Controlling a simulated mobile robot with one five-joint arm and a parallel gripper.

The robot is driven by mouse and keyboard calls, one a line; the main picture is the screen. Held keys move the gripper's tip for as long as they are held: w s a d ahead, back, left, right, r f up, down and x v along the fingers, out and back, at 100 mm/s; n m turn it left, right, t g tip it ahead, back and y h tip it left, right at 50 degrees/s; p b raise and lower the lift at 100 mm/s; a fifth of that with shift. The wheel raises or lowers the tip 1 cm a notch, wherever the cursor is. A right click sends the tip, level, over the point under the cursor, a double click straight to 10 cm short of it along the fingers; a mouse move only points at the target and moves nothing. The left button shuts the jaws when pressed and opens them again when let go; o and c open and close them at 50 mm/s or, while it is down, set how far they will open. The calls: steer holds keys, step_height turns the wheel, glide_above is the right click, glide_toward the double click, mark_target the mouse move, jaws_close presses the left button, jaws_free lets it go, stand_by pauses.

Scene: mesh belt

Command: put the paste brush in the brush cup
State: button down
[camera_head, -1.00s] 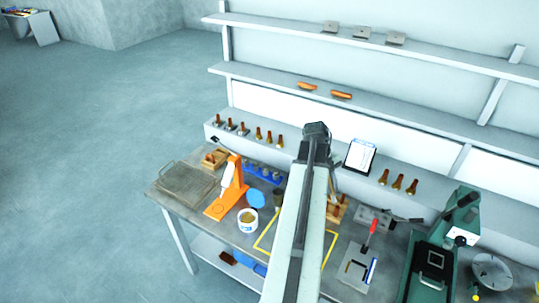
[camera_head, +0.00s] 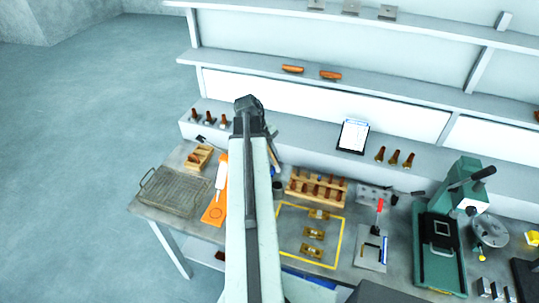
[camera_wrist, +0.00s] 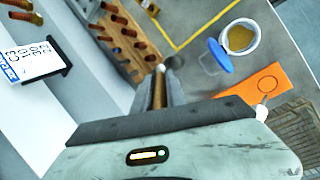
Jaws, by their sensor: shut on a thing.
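A dark grey cup, likely the brush cup (camera_wrist: 176,62), shows just beyond the fingertips in the wrist view. In the head view the cup (camera_head: 278,187) stands on the bench right of my arm. I cannot tell the gap between brush and cup. My arm hides the fingertips in the head view.
A wooden rack (camera_head: 316,187) of brown-handled tools stands right of the cup. A yellow outline (camera_head: 342,236) encloses brass pieces.

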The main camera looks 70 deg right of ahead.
steer(key=shift+s+d+f+b, duration=0.1)
steer(key=shift+f+b, duration=0.5)
steer(key=shift+b, duration=0.05)
step_height(320, 180, down, 12)
steer(key=b, duration=1.1)
steer(key=shift+r, duration=0.25)
steer(key=c, duration=1.3)
jaws_free()
steer(key=shift+w+a, duration=0.35)
steer(key=shift+w, duration=0.45)
steer(key=shift+w+a, duration=0.35)
steer(key=shift+w, duration=0.4)
